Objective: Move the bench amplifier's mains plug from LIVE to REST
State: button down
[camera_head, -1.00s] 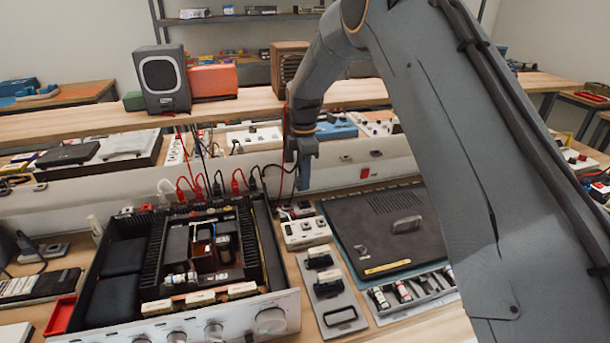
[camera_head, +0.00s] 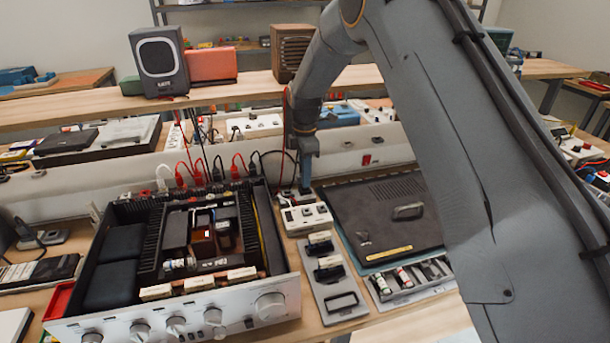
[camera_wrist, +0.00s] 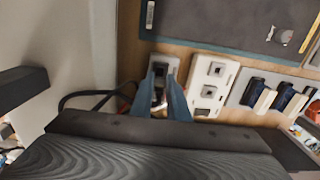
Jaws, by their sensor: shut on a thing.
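My gripper (camera_head: 306,188) points down behind the white two-socket block (camera_head: 308,217), at the back of the bench. In the wrist view my gripper (camera_wrist: 166,75) is shut on a small dark plug (camera_wrist: 159,96), partly hidden between the blue-grey fingers. The fingertips are over a small grey socket plate (camera_wrist: 166,62), left of the white block (camera_wrist: 213,84). Whether the plug is seated or just above the plate cannot be told. A dark cable (camera_wrist: 82,94) runs in from the left toward the fingers. The open amplifier (camera_head: 265,312) with a silver front stands left. LIVE and REST labels are not readable.
A grey holder (camera_head: 335,298) with dark plugs stands in front of the white block. A dark closed laptop-like case (camera_head: 380,215) lies right. Red and black leads (camera_head: 215,170) crowd the amplifier's back. A low pale wall (camera_head: 80,180) runs behind.

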jog(key=shift+w+d, duration=0.15)
jog(key=shift+d, duration=0.45)
dwell(1.1)
jog(key=shift+f+b, duration=0.5)
jog(key=shift+f, duration=0.45)
dwell(1.2)
dwell(0.3)
jog(key=c, duration=1.6)
grip_release()
jog(key=shift+r, duration=6.45)
